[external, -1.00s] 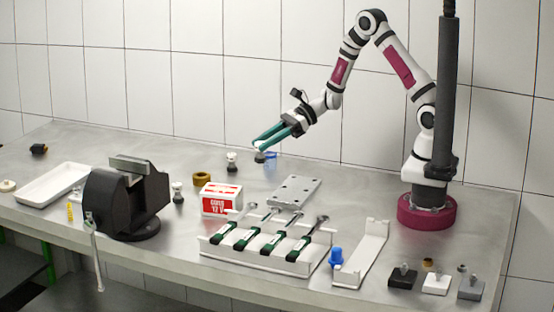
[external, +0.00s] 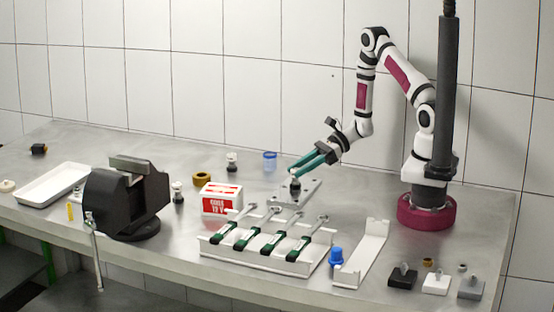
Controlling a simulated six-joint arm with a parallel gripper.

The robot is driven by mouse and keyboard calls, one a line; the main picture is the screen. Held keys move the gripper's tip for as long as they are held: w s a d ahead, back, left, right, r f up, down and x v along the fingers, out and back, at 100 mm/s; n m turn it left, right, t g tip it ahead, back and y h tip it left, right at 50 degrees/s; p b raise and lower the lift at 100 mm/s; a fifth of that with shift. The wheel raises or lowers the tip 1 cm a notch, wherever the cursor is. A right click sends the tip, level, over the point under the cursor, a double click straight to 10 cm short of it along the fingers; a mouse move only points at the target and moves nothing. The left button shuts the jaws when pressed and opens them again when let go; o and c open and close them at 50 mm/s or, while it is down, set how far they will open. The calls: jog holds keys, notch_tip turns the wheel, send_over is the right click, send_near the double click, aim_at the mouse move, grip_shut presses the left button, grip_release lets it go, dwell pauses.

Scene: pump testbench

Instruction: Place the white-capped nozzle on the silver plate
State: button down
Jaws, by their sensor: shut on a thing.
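My gripper (external: 294,173) is shut on the white-capped nozzle (external: 295,185), a small piece with a pale top and a dark lower part. The fingers point down to the left and cover part of its cap. The silver plate (external: 314,187), flat with holes, lies on the bench behind the tool rack. The nozzle is upright over the left-middle part of the plate. I cannot tell whether its base touches the plate.
Similar small pieces stand at the back (external: 232,162) and by the vise (external: 179,192). A blue clear cup (external: 270,161), brass ring (external: 202,179) and red-white box (external: 221,199) are to the left. A white rack (external: 262,263) with several green-handled tools stands in front.

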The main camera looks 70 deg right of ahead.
jog(key=shift+f, duration=0.1)
jog(key=c, duration=0.6)
grip_release()
jog(key=shift+o, duration=0.2)
